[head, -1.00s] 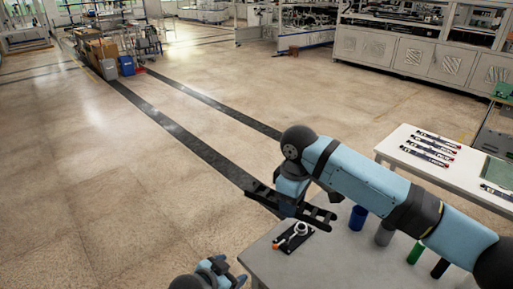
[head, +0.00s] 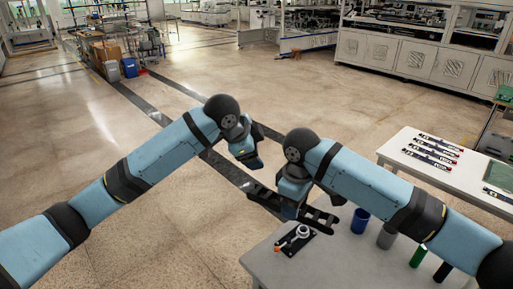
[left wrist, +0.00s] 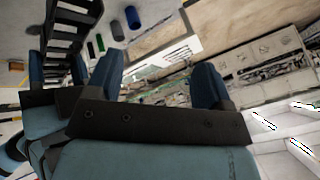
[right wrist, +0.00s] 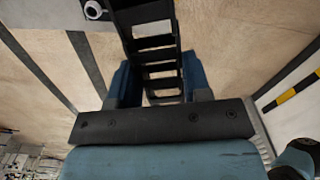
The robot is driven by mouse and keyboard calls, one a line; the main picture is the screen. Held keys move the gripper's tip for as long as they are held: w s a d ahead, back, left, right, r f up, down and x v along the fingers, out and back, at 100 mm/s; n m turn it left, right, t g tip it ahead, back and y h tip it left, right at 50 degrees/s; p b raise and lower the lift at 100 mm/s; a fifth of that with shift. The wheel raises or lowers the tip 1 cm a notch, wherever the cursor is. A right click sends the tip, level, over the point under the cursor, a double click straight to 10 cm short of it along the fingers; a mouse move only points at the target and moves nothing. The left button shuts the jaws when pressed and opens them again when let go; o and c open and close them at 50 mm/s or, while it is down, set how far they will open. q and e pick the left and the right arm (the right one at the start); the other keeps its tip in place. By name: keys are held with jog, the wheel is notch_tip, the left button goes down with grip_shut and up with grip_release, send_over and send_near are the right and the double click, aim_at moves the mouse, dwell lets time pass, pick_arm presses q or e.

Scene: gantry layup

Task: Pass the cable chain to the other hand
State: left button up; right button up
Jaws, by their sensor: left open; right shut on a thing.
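The cable chain (head: 318,216) is a black ladder-like strip, held above the near table in the head view. My right gripper (head: 291,206) is shut on it near its middle, with chain showing to both sides. In the right wrist view the chain (right wrist: 155,45) runs between the two blue fingers toward the top. My left gripper (head: 254,162) is open and empty, up and to the left of the chain, apart from it. In the left wrist view the chain (left wrist: 68,28) shows at upper left, outside the open fingers (left wrist: 157,75).
A grey table (head: 275,272) carries a black plate with a white ring part (head: 296,239) and blue (head: 360,221), grey (head: 387,236), green (head: 418,255) and black cylinders. A white table (head: 408,165) with several dark strips stands at right. Open floor lies to the left.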

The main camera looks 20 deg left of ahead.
aim_at(256, 188)
pick_arm(q)
jog(key=s+d+r+m+g+y, duration=0.2)
jog(key=s+r+m+g+y, duration=0.1)
jog(key=s+r+m+g, duration=0.25)
jog(key=shift+m+g, duration=0.25)
jog(key=shift+m, duration=0.4)
jog(key=f, duration=1.3)
jog(key=shift+w+d+f, duration=0.1)
jog(key=shift+w+f, duration=0.2)
jog(key=shift+w, duration=0.1)
jog(key=c, duration=1.1)
jog(key=shift+c, duration=0.3)
pick_arm(e)
jog(key=o, duration=1.1)
jog(key=shift+c, duration=0.2)
